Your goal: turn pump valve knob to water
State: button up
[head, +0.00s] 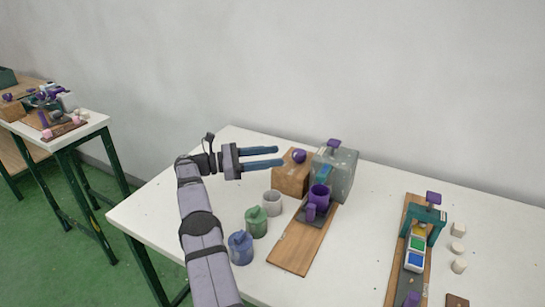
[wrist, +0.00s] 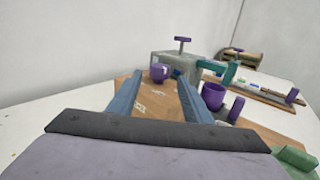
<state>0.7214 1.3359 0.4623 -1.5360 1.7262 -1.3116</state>
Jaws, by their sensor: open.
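A round purple knob (head: 299,156) sits on the wooden box (head: 291,178) at the back of the table. It also shows in the wrist view (wrist: 159,71), between the fingertips as seen there. A purple T-shaped handle (head: 333,145) stands on top of the grey box (head: 341,175) just to the right; the wrist view shows this handle too (wrist: 182,40). My gripper (head: 281,156) is open and empty, its two blue fingers pointing right toward the round knob. The tips end a little left of it in the head view; I cannot tell the gap in depth. No water marking is readable.
A purple cup (head: 319,194) stands in front of the grey box, above a wooden board (head: 295,247). White (head: 272,204), green (head: 256,222) and blue (head: 240,248) pots stand left of it. A green press (head: 428,222) with paint pads is at right.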

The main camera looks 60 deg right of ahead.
jog(key=s+a+r+m+b, duration=0.1)
jog(key=s+a+r+b, duration=0.1)
jog(key=s+r, duration=0.75)
jog(key=s+a+r+m+b, duration=0.15)
jog(key=s+r, duration=0.45)
jog(key=r, duration=0.7)
jog(key=n+t+h, duration=0.1)
jog(key=n+t, duration=0.7)
jog(key=n, duration=0.1)
send_near(298, 152)
jog(key=shift+m, duration=0.25)
jog(key=s, duration=0.2)
jog(key=s+d, duration=0.1)
jog(key=s, duration=0.1)
jog(key=s+r, duration=0.1)
jog(key=s, duration=0.2)
jog(key=shift+s+d+r, duration=0.1)
jog(key=shift+d, duration=0.15)
jog(key=w+t, duration=0.1)
jog(key=w+f+n, duration=0.1)
jog(key=w, duration=0.1)
jog(key=w+f+t, duration=0.1)
jog(key=shift+w+d+f+t, duration=0.15)
jog(key=shift+w+d+t, duration=0.15)
jog(key=shift+w+d, duration=0.1)
jog(key=shift+h, duration=0.3)
jog(key=shift+x, duration=3.7)
jog(key=shift+s, duration=0.1)
jog(key=c, duration=0.8)
